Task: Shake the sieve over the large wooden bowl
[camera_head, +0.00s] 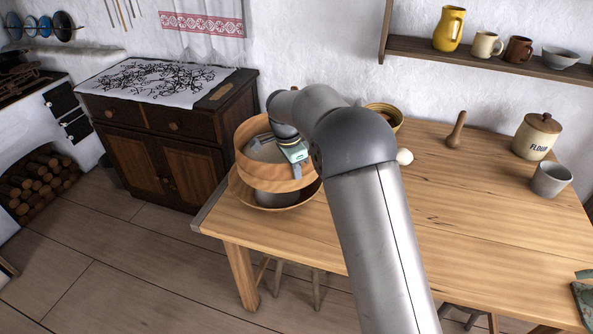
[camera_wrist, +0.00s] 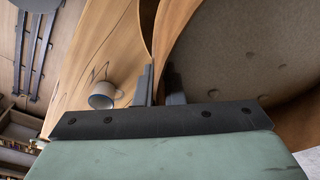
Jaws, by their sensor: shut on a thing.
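The sieve (camera_head: 248,133), a broad light-wood hoop with a grey mesh, is above the large wooden bowl (camera_head: 302,199) at the table's left end. It looks tilted, and I cannot tell whether it touches the bowl. My gripper (camera_head: 298,168) is shut on the sieve's rim at its right side. In the wrist view the dark fingers (camera_wrist: 161,86) pinch the wooden rim, with the grey mesh (camera_wrist: 245,50) to their right. The bowl's inside is mostly hidden by the sieve.
A smaller bowl (camera_head: 396,110) and a white round thing (camera_head: 404,156) are behind my arm. A wooden pestle (camera_head: 457,130), flour jar (camera_head: 537,136) and grey cup (camera_head: 551,180) stand farther right.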

